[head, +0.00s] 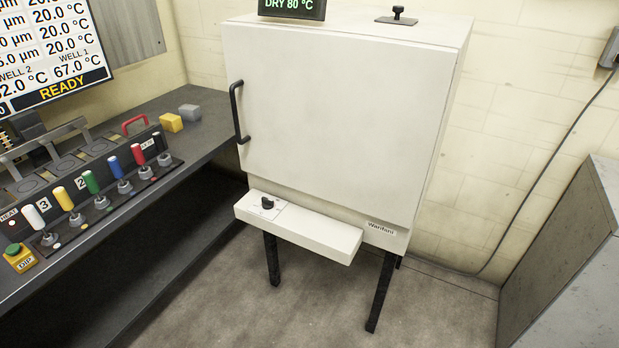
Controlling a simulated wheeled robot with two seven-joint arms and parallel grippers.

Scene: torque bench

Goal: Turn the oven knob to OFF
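The white oven (335,110) stands on black legs in the middle of the head view, with its door closed. The oven knob (267,203) is a small black knob on a pale plate, on top of the ledge (310,232) that juts out below the door. The markings around the knob are too small to read, so I cannot tell its setting. A display (292,8) on top of the oven reads "DRY 80 °C". Neither of my grippers shows in the head view.
A dark bench (205,125) on the left carries a row of coloured levers (92,183), a green button on a yellow box (17,255), and yellow (171,122) and grey blocks (190,112). A black door handle (237,112) sticks out. A grey cabinet (575,260) stands right. The floor before the oven is clear.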

